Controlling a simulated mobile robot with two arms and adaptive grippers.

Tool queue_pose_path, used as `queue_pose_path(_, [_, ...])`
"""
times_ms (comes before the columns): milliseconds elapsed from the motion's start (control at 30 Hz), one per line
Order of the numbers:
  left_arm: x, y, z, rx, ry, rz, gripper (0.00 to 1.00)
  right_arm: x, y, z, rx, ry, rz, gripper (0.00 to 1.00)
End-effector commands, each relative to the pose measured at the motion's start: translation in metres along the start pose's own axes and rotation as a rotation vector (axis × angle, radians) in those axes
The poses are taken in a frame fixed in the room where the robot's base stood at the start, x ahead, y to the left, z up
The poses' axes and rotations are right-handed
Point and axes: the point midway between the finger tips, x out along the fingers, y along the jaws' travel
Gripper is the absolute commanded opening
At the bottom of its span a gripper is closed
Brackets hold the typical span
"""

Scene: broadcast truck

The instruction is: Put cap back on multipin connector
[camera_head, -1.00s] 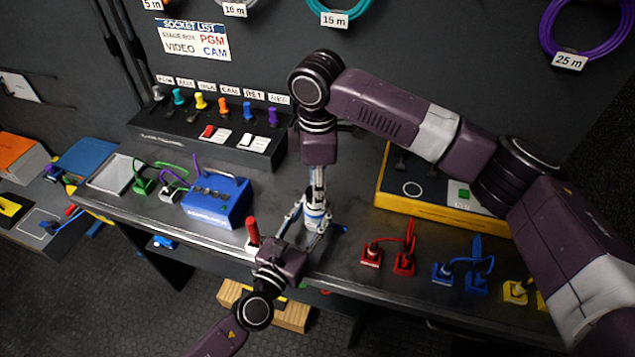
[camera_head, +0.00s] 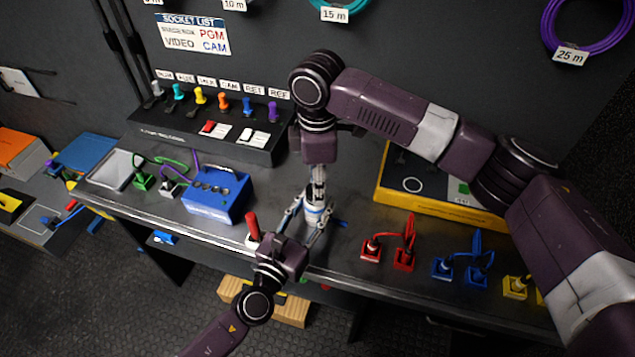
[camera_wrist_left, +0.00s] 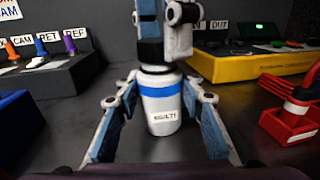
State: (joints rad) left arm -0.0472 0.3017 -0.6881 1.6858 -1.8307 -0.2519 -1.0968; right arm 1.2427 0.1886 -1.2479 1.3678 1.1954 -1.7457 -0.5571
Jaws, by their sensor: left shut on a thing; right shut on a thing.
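The multipin connector (camera_head: 314,213) is a white upright cylinder with a blue band, standing on the dark bench. In the left wrist view the connector (camera_wrist_left: 160,118) shows a label that reads MULTI. My left gripper (camera_wrist_left: 160,97) reaches in low from the front, with one blue-padded finger on each side of the cylinder, shut on it. My right gripper (camera_head: 316,182) points straight down from above, shut on a dark ring-like piece, seemingly the cap (camera_wrist_left: 151,52), at the connector's top. Its fingers hide much of this piece, and I cannot tell whether it is fully seated.
A blue box (camera_head: 217,196) and a red-handled item (camera_head: 253,227) are to the left. Red plugs (camera_head: 372,248) and blue plugs (camera_head: 442,267) stand to the right. A yellow-edged panel (camera_head: 428,207) lies behind at right.

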Motion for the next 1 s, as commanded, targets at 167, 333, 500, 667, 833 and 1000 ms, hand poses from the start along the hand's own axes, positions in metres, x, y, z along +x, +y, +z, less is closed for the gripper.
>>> queue_pose_path(167, [-0.0002, 0.0000, -0.0005, 0.000, 0.001, 0.000, 0.00, 0.0023, 0.0000, -0.0002, 0.002, 0.000, 0.000, 0.22])
queue_pose_path(333, [-0.0002, 0.0000, -0.0006, 0.000, 0.001, 0.000, 0.00, 0.0025, -0.0013, -0.0011, 0.134, 0.002, -0.002, 0.22])
queue_pose_path(500, [-0.0002, 0.0000, -0.0006, 0.000, 0.001, 0.000, 0.00, 0.0030, -0.0033, -0.0025, 0.471, 0.003, -0.004, 0.22])
queue_pose_path(667, [-0.0002, 0.0000, -0.0007, 0.000, 0.001, 0.000, 0.00, 0.0029, -0.0045, -0.0036, 0.812, 0.001, -0.004, 0.22])
queue_pose_path(833, [-0.0002, 0.0000, -0.0007, 0.000, 0.002, 0.000, 0.00, 0.0029, -0.0054, -0.0056, 1.183, 0.002, -0.006, 0.22])
queue_pose_path(1000, [-0.0002, -0.0001, -0.0008, 0.000, 0.002, 0.000, 0.00, 0.0032, -0.0059, -0.0076, 1.566, 0.000, -0.008, 0.22])
